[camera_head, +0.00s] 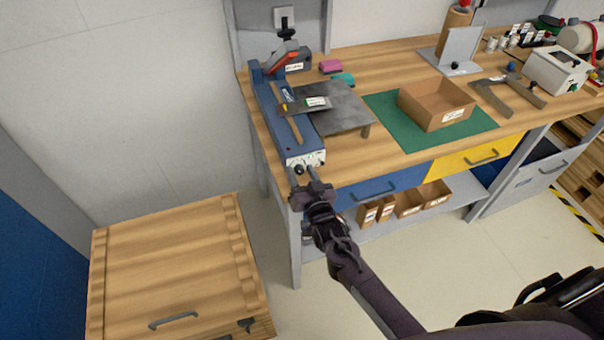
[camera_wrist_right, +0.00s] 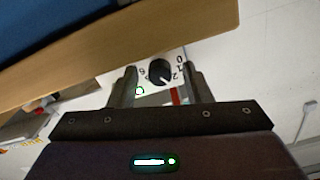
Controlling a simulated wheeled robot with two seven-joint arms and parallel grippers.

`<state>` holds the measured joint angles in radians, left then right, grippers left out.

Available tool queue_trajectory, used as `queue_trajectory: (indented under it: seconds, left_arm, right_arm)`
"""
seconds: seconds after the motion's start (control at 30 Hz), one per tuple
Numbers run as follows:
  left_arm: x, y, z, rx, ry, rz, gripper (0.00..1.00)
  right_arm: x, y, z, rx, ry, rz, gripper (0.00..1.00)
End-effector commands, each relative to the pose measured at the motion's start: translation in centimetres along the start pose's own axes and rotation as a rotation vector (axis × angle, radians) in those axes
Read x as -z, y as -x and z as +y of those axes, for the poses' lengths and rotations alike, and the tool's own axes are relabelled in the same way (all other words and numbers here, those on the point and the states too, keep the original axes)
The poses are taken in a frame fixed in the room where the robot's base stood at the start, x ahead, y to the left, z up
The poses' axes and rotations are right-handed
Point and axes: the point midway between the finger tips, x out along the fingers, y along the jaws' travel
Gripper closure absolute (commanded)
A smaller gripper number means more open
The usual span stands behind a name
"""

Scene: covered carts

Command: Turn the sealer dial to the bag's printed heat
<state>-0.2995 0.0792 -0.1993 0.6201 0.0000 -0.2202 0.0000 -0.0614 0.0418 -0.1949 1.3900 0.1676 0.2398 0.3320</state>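The blue sealer (camera_head: 268,98) stands at the left end of the bench, its white front panel (camera_head: 306,160) facing me. Its black dial (camera_wrist_right: 160,71) shows in the right wrist view, with printed numbers around it; its white pointer line seems to lie near the 2. My right gripper (camera_head: 303,178) is in front of the panel. In the wrist view its two fingers (camera_wrist_right: 163,86) stand apart on either side of the dial, with gaps visible. A dark flat bag (camera_head: 294,108) with a white label lies across the sealer; its print is too small to read. My left gripper is not in view.
A low grey stand (camera_head: 350,112) is right of the sealer, then a cardboard box (camera_head: 437,104) on a green mat (camera_head: 405,135). A blue drawer (camera_head: 362,193) is below the bench top. A wooden covered cart (camera_head: 170,265) stands at the lower left.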

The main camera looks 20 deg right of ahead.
Motion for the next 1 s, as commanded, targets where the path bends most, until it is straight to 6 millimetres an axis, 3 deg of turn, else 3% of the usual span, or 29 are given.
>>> queue_trajectory:
  seconds: [0.27,0.7,1.0]
  left_arm:
    - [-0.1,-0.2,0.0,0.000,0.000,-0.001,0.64]
    - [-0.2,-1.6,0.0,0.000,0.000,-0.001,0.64]
    - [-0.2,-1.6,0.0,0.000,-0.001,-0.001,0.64]
  right_arm:
    - [-0.1,0.8,0.1,0.000,0.000,0.000,0.55]
    - [-0.2,7.2,0.1,0.000,0.001,-0.001,0.55]
    - [0.0,7.8,0.0,0.000,0.001,0.000,0.55]
